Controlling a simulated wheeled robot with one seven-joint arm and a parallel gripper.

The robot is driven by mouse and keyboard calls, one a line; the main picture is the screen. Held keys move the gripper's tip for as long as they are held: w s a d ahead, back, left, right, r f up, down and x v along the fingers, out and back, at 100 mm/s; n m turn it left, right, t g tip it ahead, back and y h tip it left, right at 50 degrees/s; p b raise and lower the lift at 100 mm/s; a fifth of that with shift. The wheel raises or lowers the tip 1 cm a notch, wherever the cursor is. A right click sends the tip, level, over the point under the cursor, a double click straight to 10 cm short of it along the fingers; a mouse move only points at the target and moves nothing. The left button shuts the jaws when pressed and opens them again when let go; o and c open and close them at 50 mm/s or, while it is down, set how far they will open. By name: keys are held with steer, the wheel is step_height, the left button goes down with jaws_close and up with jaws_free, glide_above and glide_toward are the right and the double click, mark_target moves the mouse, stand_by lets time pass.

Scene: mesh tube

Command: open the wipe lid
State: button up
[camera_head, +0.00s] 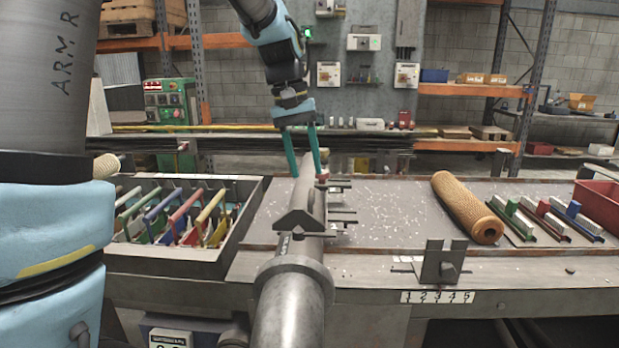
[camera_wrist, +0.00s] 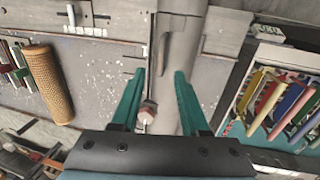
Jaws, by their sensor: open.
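My gripper (camera_head: 308,174) points down with its two green fingers apart and nothing held between them. In the head view it is over the far part of a long grey metal tube (camera_head: 292,310). A small red knob (camera_head: 323,175) shows by the right fingertip. In the wrist view the open fingers (camera_wrist: 159,72) lie over the grey tube (camera_wrist: 181,50), and the reddish knob (camera_wrist: 147,113) is near the left finger. Whether the fingers touch either is unclear. I cannot pick out which part is the wipe lid; a raised bar (camera_head: 312,204) lies along the tube.
An open metal tray (camera_head: 165,262) with several coloured-handled tools stands left. A tan mesh roll (camera_head: 466,208), several brushes (camera_head: 570,217) and a red bin (camera_head: 597,200) are at right. A metal bracket (camera_head: 440,264) stands on the front edge. The bench's middle (camera_head: 385,220) is mostly clear.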

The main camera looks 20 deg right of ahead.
mark_target(311, 191)
steer(key=shift+s+d+f+p, duration=0.1)
steer(key=shift+d+f+p, duration=0.1)
steer(key=shift+f, duration=0.9)
steer(key=shift+s+d+f+p, duration=0.1)
steer(key=shift+d+f, duration=0.05)
steer(key=shift+f, duration=0.9)
steer(key=shift+c, duration=0.2)
jaws_close()
